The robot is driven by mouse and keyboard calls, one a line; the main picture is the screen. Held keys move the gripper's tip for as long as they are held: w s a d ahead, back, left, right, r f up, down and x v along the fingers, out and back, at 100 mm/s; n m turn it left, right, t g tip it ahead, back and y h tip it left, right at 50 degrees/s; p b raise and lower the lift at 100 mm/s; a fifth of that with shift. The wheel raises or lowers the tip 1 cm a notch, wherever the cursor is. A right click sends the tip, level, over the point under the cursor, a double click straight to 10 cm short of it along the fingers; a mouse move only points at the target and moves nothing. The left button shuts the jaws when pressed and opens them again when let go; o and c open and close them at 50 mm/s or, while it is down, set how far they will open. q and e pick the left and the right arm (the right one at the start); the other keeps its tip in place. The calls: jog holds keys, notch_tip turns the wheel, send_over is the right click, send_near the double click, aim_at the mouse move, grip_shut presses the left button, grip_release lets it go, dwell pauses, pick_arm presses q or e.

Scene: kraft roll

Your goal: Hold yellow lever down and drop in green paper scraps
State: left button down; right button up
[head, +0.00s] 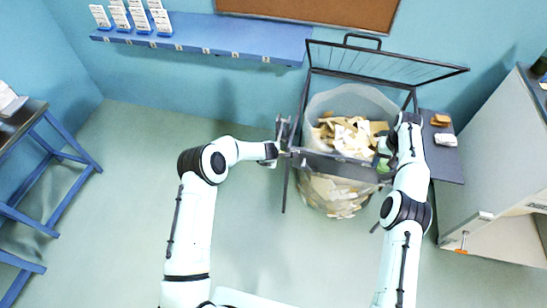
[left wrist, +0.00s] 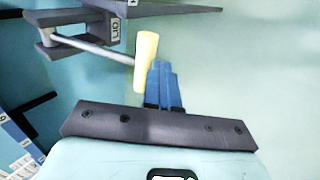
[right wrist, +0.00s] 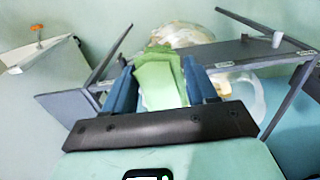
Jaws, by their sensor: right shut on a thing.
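The yellow lever (left wrist: 146,62) stands at the end of a grey rod on the bin frame in the left wrist view. My left gripper (left wrist: 163,68) has its blue fingers together close beside the lever; whether they touch it is hard to tell. In the head view this gripper (head: 277,150) is at the frame's left front corner. My right gripper (right wrist: 160,68) is shut on green paper scraps (right wrist: 158,85). The scraps also show in the head view (head: 383,165), at the right front of the bin. The mesh lid (head: 385,61) stands raised at the back.
A clear bag (head: 350,100) in the dark frame holds brown paper scraps (head: 350,135). A side shelf (head: 443,165) right of the bin bears a brown block (head: 440,120) and a white item (head: 446,139). A grey cabinet (head: 495,150) stands at far right.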

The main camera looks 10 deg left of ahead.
pick_arm(q)
jog(key=shift+w+d+r, duration=0.1)
jog(key=shift+w+r, duration=0.15)
jog(key=shift+r, duration=0.55)
jog(key=shift+w+d+r, duration=0.1)
jog(key=shift+w+r, duration=0.1)
jog(key=shift+r, duration=0.65)
jog(key=shift+w+d+r, duration=0.1)
jog(key=shift+w+r, duration=0.15)
jog(key=shift+r, duration=0.55)
pick_arm(e)
jog(key=shift+r, duration=0.3)
pick_arm(q)
jog(key=c, duration=1.5)
grip_release()
jog(key=shift+o, duration=0.2)
jog(key=shift+s+r, duration=0.1)
jog(key=shift+r, duration=0.2)
pick_arm(e)
jog(key=shift+w, duration=0.1)
pick_arm(q)
jog(key=shift+o, duration=0.4)
jog(key=s+r, duration=0.7)
jog(key=s, duration=0.1)
jog(key=shift+a+r, duration=0.15)
jog(key=shift+a, duration=0.05)
pick_arm(e)
jog(key=shift+w+d+f, duration=0.1)
jog(key=shift+f, duration=0.25)
